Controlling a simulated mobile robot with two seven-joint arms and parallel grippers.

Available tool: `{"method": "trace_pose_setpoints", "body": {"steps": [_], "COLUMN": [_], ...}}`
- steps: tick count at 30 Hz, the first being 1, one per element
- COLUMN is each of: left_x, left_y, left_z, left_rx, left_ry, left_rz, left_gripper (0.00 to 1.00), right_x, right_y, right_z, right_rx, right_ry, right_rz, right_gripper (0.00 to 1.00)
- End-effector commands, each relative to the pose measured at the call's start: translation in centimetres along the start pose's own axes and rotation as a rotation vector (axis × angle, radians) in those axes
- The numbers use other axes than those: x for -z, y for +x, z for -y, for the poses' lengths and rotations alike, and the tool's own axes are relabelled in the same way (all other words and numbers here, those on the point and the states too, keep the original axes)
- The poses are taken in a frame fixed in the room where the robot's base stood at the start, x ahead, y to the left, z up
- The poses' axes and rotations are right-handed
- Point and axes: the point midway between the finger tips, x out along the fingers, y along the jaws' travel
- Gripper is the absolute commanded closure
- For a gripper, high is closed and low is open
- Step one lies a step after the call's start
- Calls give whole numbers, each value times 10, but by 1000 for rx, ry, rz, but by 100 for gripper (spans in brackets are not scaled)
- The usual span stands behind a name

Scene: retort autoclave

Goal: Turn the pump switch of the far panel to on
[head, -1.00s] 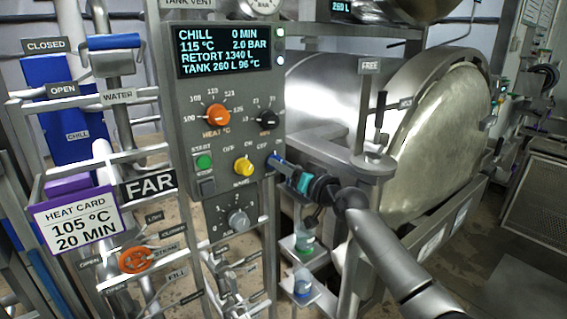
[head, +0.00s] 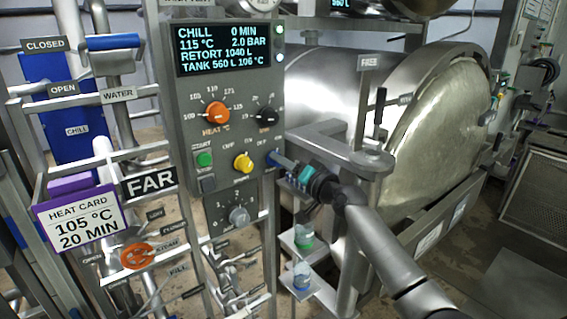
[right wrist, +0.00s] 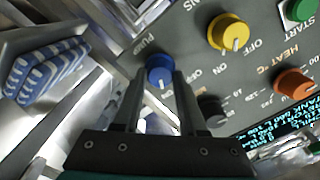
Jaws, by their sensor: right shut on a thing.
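The pump switch is a small blue knob (head: 272,158) at the lower right edge of the grey far panel (head: 185,120). In the right wrist view, the blue pump switch (right wrist: 159,66) sits by the word PUMP. My right gripper (head: 281,162) reaches in from the right. Its two fingers (right wrist: 157,88) are shut on the pump switch, one on either side. The fingers partly hide the knob and its labels, so I cannot tell its setting. My left gripper is not in view.
The panel also carries a yellow knob (head: 243,162), a green start button (head: 204,159), an orange heat knob (head: 215,113) and a black knob (head: 265,117). A steel retort (head: 440,140) stands behind at right. A heat card (head: 80,222) hangs at left.

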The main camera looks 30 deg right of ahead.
Motion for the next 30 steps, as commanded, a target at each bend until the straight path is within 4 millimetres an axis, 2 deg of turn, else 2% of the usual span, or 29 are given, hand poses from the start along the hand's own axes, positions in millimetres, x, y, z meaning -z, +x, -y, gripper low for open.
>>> {"method": "trace_pose_setpoints", "body": {"steps": [4, 5, 12, 23, 30], "left_x": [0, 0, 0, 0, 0], "left_y": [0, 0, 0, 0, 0], "left_z": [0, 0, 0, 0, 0], "left_rx": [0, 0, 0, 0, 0], "left_ry": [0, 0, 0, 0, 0], "left_rz": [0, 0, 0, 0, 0], "left_gripper": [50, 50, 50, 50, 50], "right_x": [-1, -1, 0, 0, -1], "right_y": [0, 0, 0, -3, -29], "right_z": [0, 0, 0, 0, -1], "right_rx": [0, 0, 0, 0, -1], "right_ry": [5, 5, 3, 1, -1], "right_rz": [1, 1, 1, 1, 2], "right_gripper": [100, 58, 31, 29, 29]}}
